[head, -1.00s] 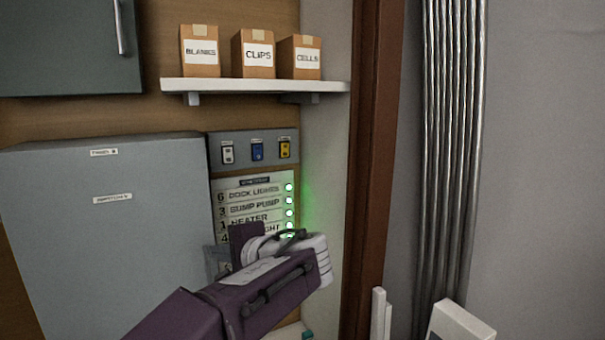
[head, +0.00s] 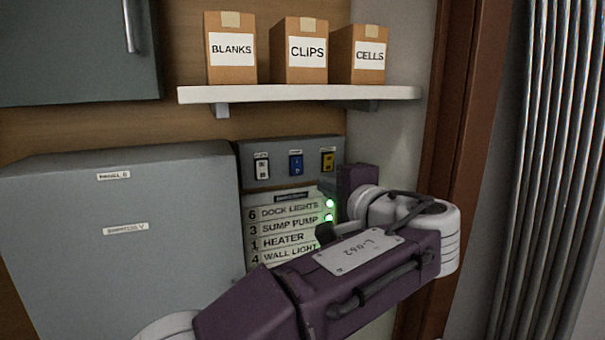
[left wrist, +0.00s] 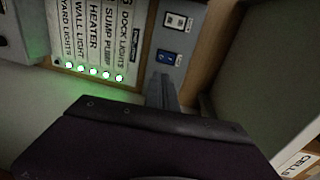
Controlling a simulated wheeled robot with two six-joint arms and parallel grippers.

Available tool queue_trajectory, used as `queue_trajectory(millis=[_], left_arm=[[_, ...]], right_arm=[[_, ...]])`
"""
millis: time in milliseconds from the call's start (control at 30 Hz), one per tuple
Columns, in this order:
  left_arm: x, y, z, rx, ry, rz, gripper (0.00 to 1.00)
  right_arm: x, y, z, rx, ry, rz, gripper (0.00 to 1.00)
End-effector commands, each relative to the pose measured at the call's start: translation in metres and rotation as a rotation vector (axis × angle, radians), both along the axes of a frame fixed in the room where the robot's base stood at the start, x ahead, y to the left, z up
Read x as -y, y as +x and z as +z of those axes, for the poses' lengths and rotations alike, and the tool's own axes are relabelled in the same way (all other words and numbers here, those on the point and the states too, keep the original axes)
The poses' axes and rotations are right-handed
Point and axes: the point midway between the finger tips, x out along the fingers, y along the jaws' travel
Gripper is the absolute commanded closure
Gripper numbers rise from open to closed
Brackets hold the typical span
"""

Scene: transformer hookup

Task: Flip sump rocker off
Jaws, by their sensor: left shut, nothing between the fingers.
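The grey switch strip (head: 291,147) holds a white rocker (head: 262,169), a blue rocker (head: 296,165) and a yellow rocker (head: 327,161). Their small labels are too blurred to read, so I cannot tell which is the sump rocker. My left gripper (head: 328,184) is shut and empty, its fingers just below the yellow rocker. In the left wrist view the shut fingers (left wrist: 162,88) point at the strip and hide the yellow rocker's place; the blue rocker (left wrist: 168,57) shows just beyond them. I cannot tell whether they touch. My right gripper is not in view.
A label board (head: 283,228) below the strip lists dock lights, sump pump, heater and wall light. Its lamps (left wrist: 94,72) glow green. A grey cabinet (head: 120,250) stands at left. A white shelf (head: 300,94) with three boxes hangs above. A brown post (head: 462,150) rises at right.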

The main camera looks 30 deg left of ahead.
Motion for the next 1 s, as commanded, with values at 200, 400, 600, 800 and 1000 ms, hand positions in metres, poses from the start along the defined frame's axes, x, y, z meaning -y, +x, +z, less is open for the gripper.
queue_trajectory(millis=[200, 400, 600, 800, 1000], left_arm=[[-0.032, 0.025, -0.002, -0.004, 0.002, 0.008, 1.0], [-0.066, 0.053, -0.007, -0.003, 0.0, 0.008, 1.0], [-0.091, 0.076, -0.012, -0.003, -0.001, 0.005, 1.0], [-0.102, 0.086, -0.016, -0.001, -0.001, 0.002, 1.0], [-0.103, 0.087, -0.017, 0.0, -0.001, 0.001, 1.0]], right_arm=[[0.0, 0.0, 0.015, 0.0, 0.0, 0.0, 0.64], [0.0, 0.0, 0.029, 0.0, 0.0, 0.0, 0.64], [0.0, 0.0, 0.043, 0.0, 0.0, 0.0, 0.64], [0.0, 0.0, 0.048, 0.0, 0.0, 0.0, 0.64], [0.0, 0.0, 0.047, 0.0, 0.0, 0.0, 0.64]])
